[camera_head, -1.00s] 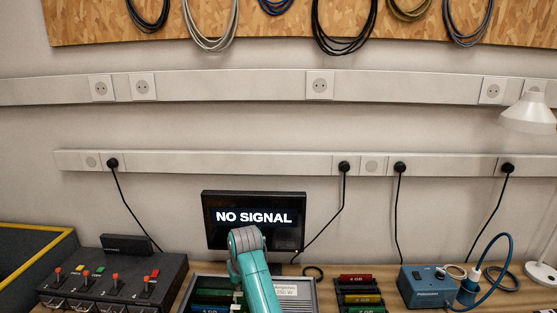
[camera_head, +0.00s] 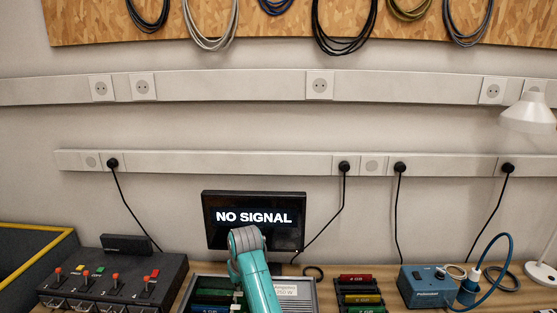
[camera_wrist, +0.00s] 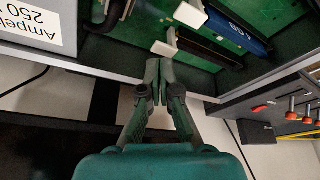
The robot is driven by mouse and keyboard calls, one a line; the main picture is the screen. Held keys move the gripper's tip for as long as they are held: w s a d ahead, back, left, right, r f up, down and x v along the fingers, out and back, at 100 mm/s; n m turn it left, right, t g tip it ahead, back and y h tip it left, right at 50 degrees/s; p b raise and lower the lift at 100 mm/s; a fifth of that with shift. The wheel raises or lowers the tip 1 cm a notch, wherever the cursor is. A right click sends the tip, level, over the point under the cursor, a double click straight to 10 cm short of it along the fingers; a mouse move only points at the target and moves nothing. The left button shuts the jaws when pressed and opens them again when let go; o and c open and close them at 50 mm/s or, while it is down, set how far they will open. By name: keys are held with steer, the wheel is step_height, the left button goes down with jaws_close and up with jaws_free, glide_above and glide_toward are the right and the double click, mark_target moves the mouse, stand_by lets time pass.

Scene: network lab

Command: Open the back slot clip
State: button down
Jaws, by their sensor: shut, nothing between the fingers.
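In the wrist view, the open computer case (camera_wrist: 90,62) shows a green board (camera_wrist: 206,52) with two long slots. The slot nearer the picture's bottom is a dark, empty-looking back slot (camera_wrist: 205,50) with a white clip (camera_wrist: 165,48) at its left end. Above it, a blue memory module (camera_wrist: 237,27) sits in the other slot, with a white clip (camera_wrist: 190,14) at its end. My gripper (camera_wrist: 158,72) is shut and empty, its tips just below the back slot's clip; I cannot tell whether they touch it. In the head view, my arm hides part of the case (camera_head: 303,291).
A monitor (camera_head: 254,236) reading NO SIGNAL stands behind the case. A switch panel (camera_head: 112,282) is at the left. A rack of memory modules (camera_head: 359,278) and a blue box (camera_head: 430,287) with cables are at the right. The case wall lies close to the fingers.

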steer(key=shift+f, duration=1.1)
stand_by(0.4)
steer(key=shift+r, duration=0.1)
step_height(320, 180, up, 8)
stand_by(1.0)
steer(key=shift+s, duration=0.1)
